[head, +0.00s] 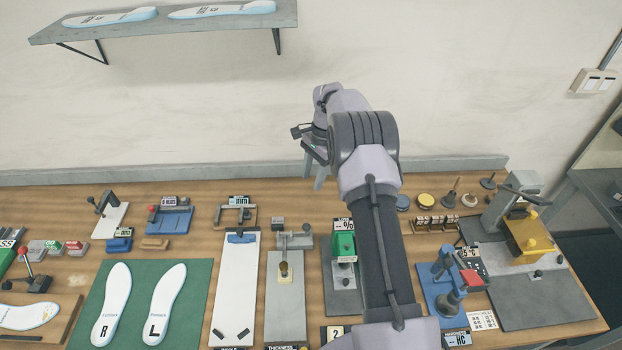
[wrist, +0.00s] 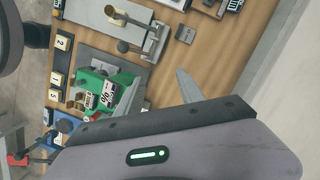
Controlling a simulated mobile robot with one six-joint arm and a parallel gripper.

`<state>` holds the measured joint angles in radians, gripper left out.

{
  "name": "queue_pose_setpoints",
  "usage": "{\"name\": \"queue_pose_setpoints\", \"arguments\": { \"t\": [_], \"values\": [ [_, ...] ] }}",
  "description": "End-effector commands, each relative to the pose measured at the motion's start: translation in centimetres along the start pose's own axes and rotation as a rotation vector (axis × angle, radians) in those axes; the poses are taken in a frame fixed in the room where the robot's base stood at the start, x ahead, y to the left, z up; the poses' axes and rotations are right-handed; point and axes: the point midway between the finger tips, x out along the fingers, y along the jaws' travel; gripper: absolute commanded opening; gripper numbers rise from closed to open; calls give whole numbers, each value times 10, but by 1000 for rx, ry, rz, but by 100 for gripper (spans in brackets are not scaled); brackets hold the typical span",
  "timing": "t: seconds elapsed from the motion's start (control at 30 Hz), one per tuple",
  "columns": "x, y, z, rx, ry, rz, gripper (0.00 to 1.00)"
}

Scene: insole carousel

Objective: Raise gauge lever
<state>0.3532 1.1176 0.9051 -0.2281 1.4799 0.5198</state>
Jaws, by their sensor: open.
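The thickness gauge is a long grey plate (head: 285,305) on the table, left of my arm in the head view, with a THICKNESS label at its front edge. A tan foot stands on it, and a grey bracket (head: 295,240) is at its back end. In the wrist view the gauge's grey plate (wrist: 90,12) is at the top, with a lever ending in a dark ball knob (wrist: 123,46). Whether the lever is up or down is unclear. My gripper (head: 314,182) is open and empty, above the back of the table, apart from the gauge. One finger (wrist: 195,92) shows in the wrist view.
A green gauge (head: 344,246) marked % stands right of the thickness gauge, partly beside my arm. A white board (head: 236,290) lies to its left. A blue press (head: 440,285) and a yellow device (head: 528,238) stand at the right. The wall is close behind.

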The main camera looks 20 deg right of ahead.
Motion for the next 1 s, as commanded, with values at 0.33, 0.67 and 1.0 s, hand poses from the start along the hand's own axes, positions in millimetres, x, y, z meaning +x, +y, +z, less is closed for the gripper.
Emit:
{"name": "queue_pose_setpoints", "arguments": {
  "t": [0.33, 0.67, 1.0],
  "values": [
    [-37, -3, -1, 0, 1, 0, 45],
    [-43, -3, -2, 0, -1, 1, 45],
    [-54, -4, -3, 0, 1, -2, 45]
  ]
}}
